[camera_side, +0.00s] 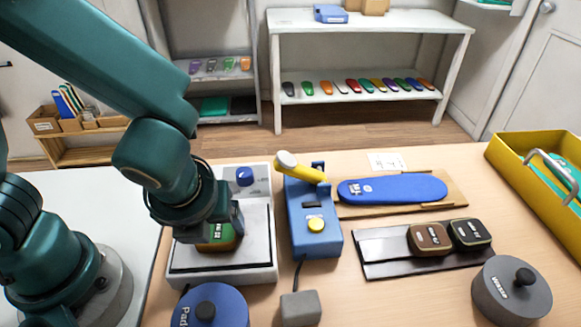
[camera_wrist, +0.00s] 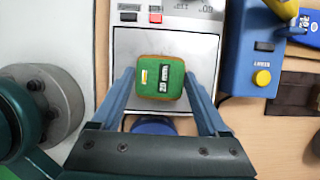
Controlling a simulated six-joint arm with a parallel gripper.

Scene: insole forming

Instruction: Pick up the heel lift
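A green block with a brown edge and a "20 mm" label, which looks like the heel lift (camera_wrist: 160,78), sits on the plate of a white scale-like device (camera_wrist: 125,45). In the side view the heel lift (camera_side: 216,238) shows partly under my gripper (camera_side: 222,226). In the wrist view my gripper (camera_wrist: 159,78) is open, with one finger on each side of the heel lift. Narrow gaps seem to show between the fingertips and its sides. Whether the fingers touch it is hard to tell.
A blue device (camera_side: 313,218) with a yellow handle and button stands right of the scale. A blue insole (camera_side: 392,189) lies behind. Round lidded containers, blue (camera_side: 190,312) and grey (camera_side: 495,300), stand in front; a yellow tray (camera_side: 520,165) is far right.

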